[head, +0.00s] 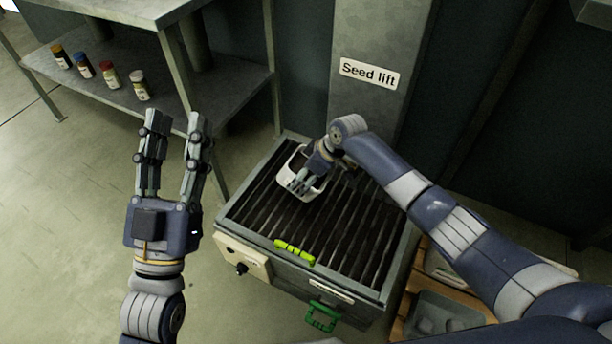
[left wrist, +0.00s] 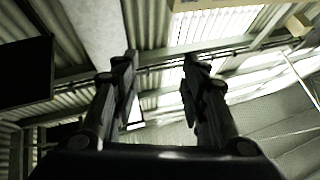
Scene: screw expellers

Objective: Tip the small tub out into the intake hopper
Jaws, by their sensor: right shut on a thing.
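The small white tub (head: 291,165) is over the back left part of the hopper's slatted grate in the head view. My right gripper (head: 303,183) is shut on it, and the fingers and wrist hide part of the tub. I cannot tell whether the tub touches the grate, nor see what it holds. The intake hopper (head: 228,215) is a grey box with dark bars across its top. My left gripper (head: 179,122) is open and empty, to the left of the hopper; its two spread fingers also show in the left wrist view (left wrist: 160,75).
A grey column labelled "Seed lift" (head: 370,73) rises behind the hopper. A metal shelf (head: 170,85) with several small capped jars is at back left. A lime-green handle (head: 294,252) lies at the hopper's front rim, with a green handle (head: 321,316) below. Grey trays (head: 440,312) are at right.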

